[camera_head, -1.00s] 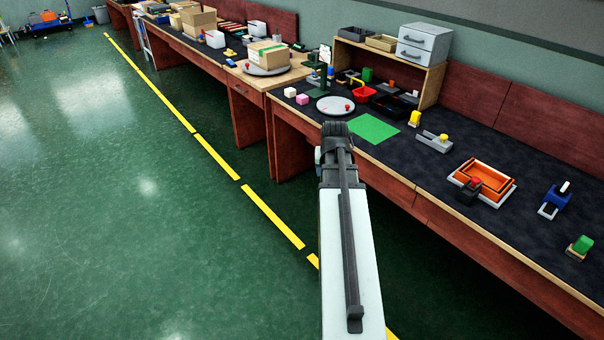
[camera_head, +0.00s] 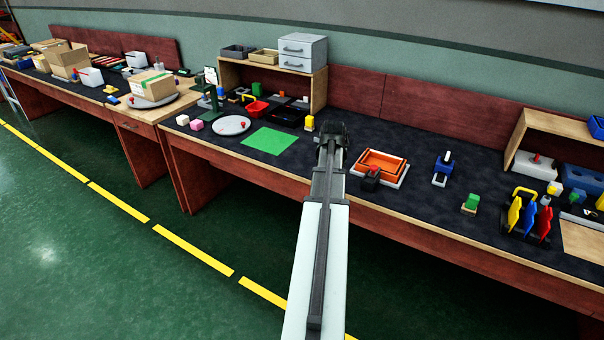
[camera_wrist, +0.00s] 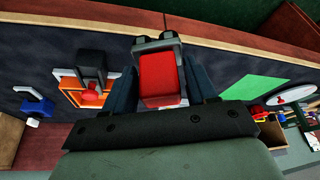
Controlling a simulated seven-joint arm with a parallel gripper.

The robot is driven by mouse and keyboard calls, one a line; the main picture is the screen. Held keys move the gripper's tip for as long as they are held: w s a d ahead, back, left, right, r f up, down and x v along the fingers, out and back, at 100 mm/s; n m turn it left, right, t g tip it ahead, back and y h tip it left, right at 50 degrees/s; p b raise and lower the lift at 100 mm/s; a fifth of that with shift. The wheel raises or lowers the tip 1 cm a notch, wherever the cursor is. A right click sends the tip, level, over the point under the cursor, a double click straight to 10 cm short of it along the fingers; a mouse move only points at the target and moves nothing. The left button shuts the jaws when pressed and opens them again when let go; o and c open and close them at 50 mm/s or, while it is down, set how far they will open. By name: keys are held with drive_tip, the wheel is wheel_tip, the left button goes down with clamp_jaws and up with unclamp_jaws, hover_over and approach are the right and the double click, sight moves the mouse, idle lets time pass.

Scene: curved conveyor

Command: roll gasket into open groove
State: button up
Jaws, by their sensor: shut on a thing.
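In the wrist view my gripper (camera_wrist: 163,88) is shut on a red block-like piece in a grey frame (camera_wrist: 160,78), which sits between the two fingers. In the head view my gripper (camera_head: 331,135) is over the bench, left of the orange square frame; its fingers and load are hard to make out. The orange square frame (camera_head: 381,159) lies on a light grey plate (camera_head: 402,177). A dark block with a red knob (camera_head: 371,177) stands at its front left corner. The frame also shows in the wrist view (camera_wrist: 71,84). I cannot distinguish the gasket or groove.
A green mat (camera_head: 270,141) and a round grey plate (camera_head: 231,125) lie to the left. A blue clamp-like piece (camera_head: 443,165) and a green block (camera_head: 470,202) stand to the right. A rack of coloured pieces (camera_head: 527,217) is farther right. Dark bench surface lies bare behind the orange frame.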

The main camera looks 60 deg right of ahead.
drive_tip(key=s+d+m+g, duration=0.1)
drive_tip(key=s+d+m, duration=0.1)
drive_tip(key=s+d, duration=0.65)
drive_tip(key=s+d+m, duration=0.2)
drive_tip(key=s+d, duration=0.4)
drive_tip(key=s, duration=0.5)
drive_tip(key=s+d+m+g, duration=0.1)
drive_tip(key=s+d+m, duration=0.1)
drive_tip(key=s+d, duration=0.65)
drive_tip(key=s+d+m+g+y, duration=0.1)
drive_tip(key=s+d+m+g, duration=0.2)
drive_tip(key=s+d+m, duration=0.4)
drive_tip(key=shift+d+r+m, duration=0.35)
drive_tip(key=shift+d+m, duration=0.05)
drive_tip(key=shift+d, duration=0.8)
drive_tip(key=shift+f, duration=0.1)
drive_tip(key=shift+w+f, duration=0.1)
drive_tip(key=shift+f, duration=2.75)
drive_tip(key=shift+f, duration=0.55)
wheel_tip(320, 180, up, 7)
